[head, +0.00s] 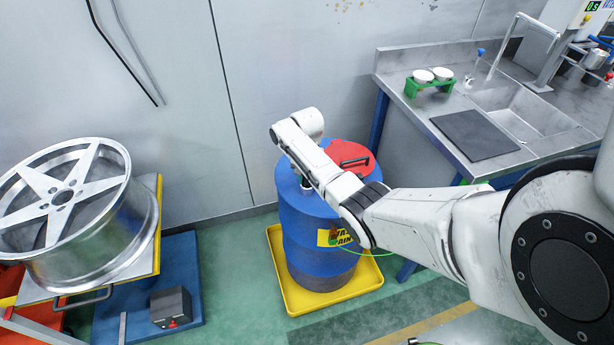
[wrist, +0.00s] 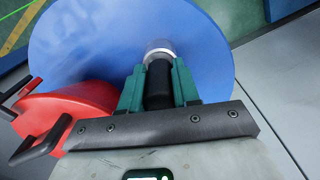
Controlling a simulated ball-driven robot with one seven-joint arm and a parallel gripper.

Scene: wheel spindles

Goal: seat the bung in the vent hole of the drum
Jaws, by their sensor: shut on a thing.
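The blue drum (head: 310,225) stands upright with a red lid section (head: 350,155) on its top. In the wrist view the blue drum top (wrist: 85,40) fills the background. My gripper (wrist: 160,85) is shut on the bung (wrist: 158,88), a black cylinder between its green fingers. A pale metal ring (wrist: 158,46) shows at the bung's far end, against the drum top. I cannot tell whether it belongs to the bung or the vent hole. The vent hole's opening is hidden. In the head view my arm covers most of the gripper and bung.
The drum stands in a yellow tray (head: 276,270) near the wall. The red lid section (wrist: 65,110) with dark handles is close left of my gripper in the wrist view. A sink bench (head: 450,100) is at right, a wheel rim (head: 75,205) at left.

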